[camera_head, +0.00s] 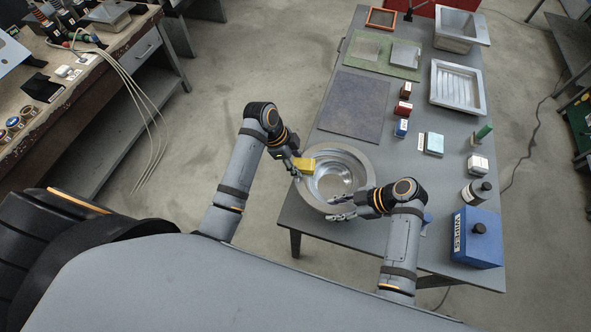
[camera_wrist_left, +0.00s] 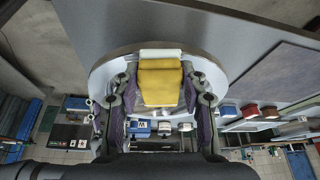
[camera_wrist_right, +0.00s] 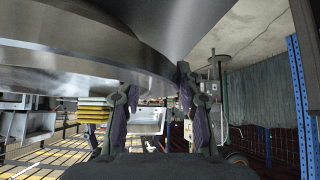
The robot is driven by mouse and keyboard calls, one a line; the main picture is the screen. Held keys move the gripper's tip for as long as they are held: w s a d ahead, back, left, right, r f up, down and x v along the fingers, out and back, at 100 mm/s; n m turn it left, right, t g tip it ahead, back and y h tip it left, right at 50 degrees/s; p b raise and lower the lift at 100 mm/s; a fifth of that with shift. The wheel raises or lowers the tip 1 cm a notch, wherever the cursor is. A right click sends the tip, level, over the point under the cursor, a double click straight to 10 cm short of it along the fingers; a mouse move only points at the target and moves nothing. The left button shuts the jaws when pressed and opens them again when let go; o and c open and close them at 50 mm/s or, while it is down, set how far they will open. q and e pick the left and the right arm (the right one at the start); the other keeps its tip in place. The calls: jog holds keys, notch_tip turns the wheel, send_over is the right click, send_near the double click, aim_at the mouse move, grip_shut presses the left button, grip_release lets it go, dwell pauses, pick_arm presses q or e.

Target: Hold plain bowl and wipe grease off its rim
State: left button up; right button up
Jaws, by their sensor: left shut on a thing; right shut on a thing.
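The plain bowl (camera_head: 350,158) is a round, shiny metal bowl with a wide grey rim, near the front left of the grey table. My left gripper (camera_head: 294,160) is shut on a yellow sponge (camera_head: 304,165) at the left part of the rim. In the left wrist view the sponge (camera_wrist_left: 160,85) sits between the fingers, with a pale layer at its far end, over the bowl. My right gripper (camera_head: 335,208) is shut on the bowl's near rim. In the right wrist view the bowl's wall (camera_wrist_right: 85,55) fills the upper left. I cannot make out grease on the rim.
Small blocks (camera_head: 402,127) and a ribbed metal tray (camera_head: 457,88) are farther back. The table's left edge is close to the bowl.

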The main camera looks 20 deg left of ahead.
pick_arm(q)
jog(key=shift+w+a+r, duration=0.1)
jog(key=shift+w+a, duration=0.1)
jog(key=shift+w, duration=0.85)
jog(key=shift+r, duration=4)
pick_arm(e)
jog(key=shift+f, duration=0.1)
jog(key=o, duration=1.2)
jog(key=shift+c, duration=0.2)
jog(key=v, duration=1.2)
